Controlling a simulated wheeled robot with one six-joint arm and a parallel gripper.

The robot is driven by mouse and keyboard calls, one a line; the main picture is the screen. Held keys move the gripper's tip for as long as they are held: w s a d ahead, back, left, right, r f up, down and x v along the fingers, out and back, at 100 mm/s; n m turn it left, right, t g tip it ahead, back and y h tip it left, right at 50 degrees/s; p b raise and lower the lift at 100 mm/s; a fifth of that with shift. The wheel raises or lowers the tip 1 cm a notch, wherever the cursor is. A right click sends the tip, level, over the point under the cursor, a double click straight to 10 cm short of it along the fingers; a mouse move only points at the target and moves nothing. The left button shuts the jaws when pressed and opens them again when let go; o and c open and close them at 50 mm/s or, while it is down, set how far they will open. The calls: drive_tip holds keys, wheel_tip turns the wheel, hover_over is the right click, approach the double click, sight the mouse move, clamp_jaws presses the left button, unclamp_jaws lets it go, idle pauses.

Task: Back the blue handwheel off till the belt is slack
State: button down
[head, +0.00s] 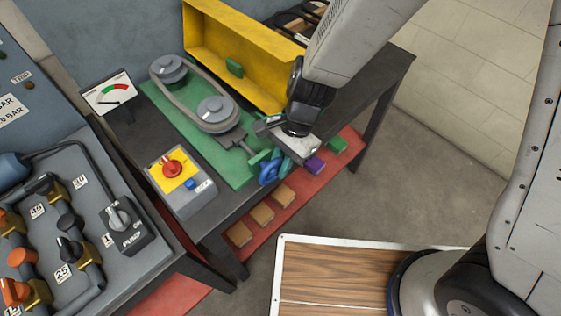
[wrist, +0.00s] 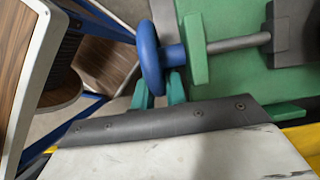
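The blue handwheel (head: 268,173) sits at the near end of the green baseplate (head: 243,173). In the wrist view the handwheel (wrist: 149,58) is seen nearly edge-on, beside a green block (wrist: 195,50) with a grey screw rod through it. My gripper (wrist: 160,92) is at the wheel; its two teal fingers are apart, one on each side of the lower rim. Their tips are partly hidden, and I cannot tell whether they press on it. In the head view the grey belt (head: 186,98) loops around two grey pulleys; its tension is hard to judge.
A tension gauge (head: 108,94) stands at the back left; its needle is too small to read surely. A yellow guard (head: 237,55) stands behind the belt. A grey box with a red knob (head: 173,169) is left of the wheel. Coloured blocks lie on a red lower shelf (head: 283,213).

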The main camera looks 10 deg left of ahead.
sight(266, 167)
drive_tip(key=shift+r+t+h, duration=0.15)
drive_tip(key=shift+t+h, duration=0.15)
drive_tip(key=shift+t, duration=0.1)
drive_tip(key=shift+a+r+t+h, duration=0.15)
drive_tip(key=shift+r+t+h, duration=0.15)
drive_tip(key=shift+t+h, duration=0.6)
drive_tip(key=t, duration=0.1)
drive_tip(key=t+h, duration=0.2)
drive_tip(key=shift+s+a+r, duration=0.2)
drive_tip(key=shift+s+r, duration=0.05)
drive_tip(key=shift+r, duration=0.15)
drive_tip(key=t+h, duration=0.3)
drive_tip(key=shift+s+a+r+t, duration=0.25)
drive_tip(key=shift+s+r+t, duration=0.05)
drive_tip(key=shift+t, duration=0.1)
drive_tip(key=shift+s+a+r+t+h, duration=0.1)
drive_tip(key=shift+s+a+t+h, duration=0.05)
drive_tip(key=shift+t+h, duration=0.7)
drive_tip(key=shift+s+a+r+t+h, duration=0.1)
drive_tip(key=shift+s+t+h, duration=0.05)
drive_tip(key=shift+t+h, duration=0.7)
drive_tip(key=c, duration=1.7)
unclamp_jaws()
